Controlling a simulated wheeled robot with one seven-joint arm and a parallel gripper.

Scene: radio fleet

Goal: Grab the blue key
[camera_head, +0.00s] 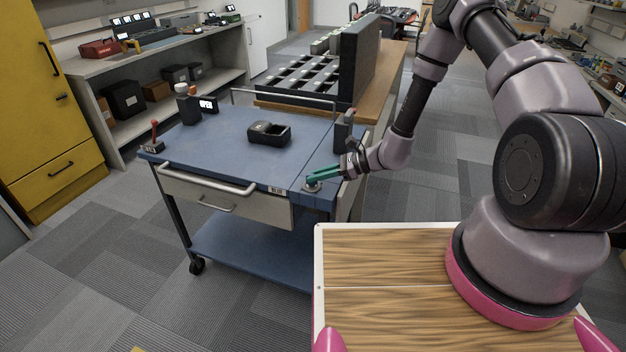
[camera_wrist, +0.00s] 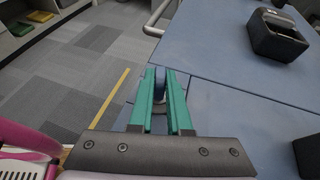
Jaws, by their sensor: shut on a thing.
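My gripper (camera_head: 309,174) has teal fingers and reaches over the front right corner of the blue cart. In the wrist view, my gripper (camera_wrist: 160,74) is shut on the blue key (camera_wrist: 160,83), a dark blue piece between the fingers. The key's lower part and its fit in the lock are hard to make out. In the head view the fingers hide most of the key. A round grey lock (camera_head: 312,187) sits directly under the fingertips, with a small label reading "BLUE" (camera_head: 278,190) to its left on the cart edge.
The blue cart top (camera_head: 225,150) carries a black cradle (camera_head: 269,133), a dark box with an OPEN sign (camera_head: 207,105), a red-handled switch (camera_head: 154,132) and a dark upright device (camera_head: 343,130) close behind my wrist. A handle rail (camera_head: 210,184) runs along the cart front.

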